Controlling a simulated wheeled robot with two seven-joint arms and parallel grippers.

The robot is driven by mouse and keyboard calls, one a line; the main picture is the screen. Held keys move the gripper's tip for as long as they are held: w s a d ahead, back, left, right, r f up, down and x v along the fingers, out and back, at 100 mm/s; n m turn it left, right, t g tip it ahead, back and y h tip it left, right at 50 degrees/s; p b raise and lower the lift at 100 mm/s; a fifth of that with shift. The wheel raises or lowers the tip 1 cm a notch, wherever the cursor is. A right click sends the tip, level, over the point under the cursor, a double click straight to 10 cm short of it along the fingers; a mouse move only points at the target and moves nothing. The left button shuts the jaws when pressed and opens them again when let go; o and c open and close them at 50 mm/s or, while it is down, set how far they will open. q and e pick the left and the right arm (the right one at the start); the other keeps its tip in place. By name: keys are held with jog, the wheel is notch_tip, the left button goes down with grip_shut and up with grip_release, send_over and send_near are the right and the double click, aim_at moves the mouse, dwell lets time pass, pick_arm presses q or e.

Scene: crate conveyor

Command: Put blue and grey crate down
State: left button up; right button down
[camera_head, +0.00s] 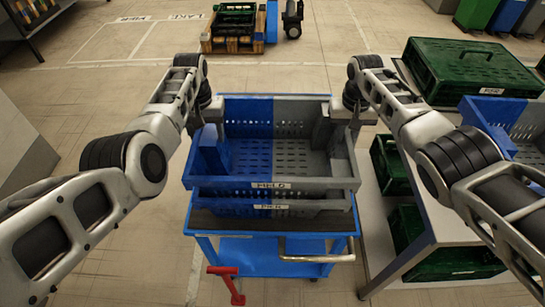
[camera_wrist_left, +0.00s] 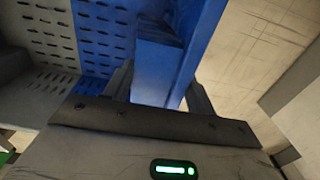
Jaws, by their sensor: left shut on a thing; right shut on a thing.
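The blue and grey crate (camera_head: 262,185) is in the middle of the head view, its left half blue and its right half grey. It is empty and looks level. My left gripper (camera_head: 211,122) is shut on its blue left wall, and my right gripper (camera_head: 335,122) is shut on its grey right wall. In the left wrist view the fingers of the left gripper (camera_wrist_left: 158,92) straddle the blue wall of the crate (camera_wrist_left: 95,30). A second blue and grey crate (camera_head: 235,209) is directly below, on a blue trolley (camera_head: 245,250). I cannot tell whether the two crates touch.
On the right a table (camera_head: 420,215) carries a green lidded crate (camera_head: 470,68) and another blue and grey crate (camera_head: 512,125); green crates (camera_head: 405,235) sit under it. A wooden pallet (camera_head: 235,45) with a dark green crate stands at the back. Floor left of the trolley is clear.

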pick_arm(q)
jog(key=shift+r, duration=0.1)
pick_arm(e)
jog(key=shift+r, duration=0.1)
dwell(0.4)
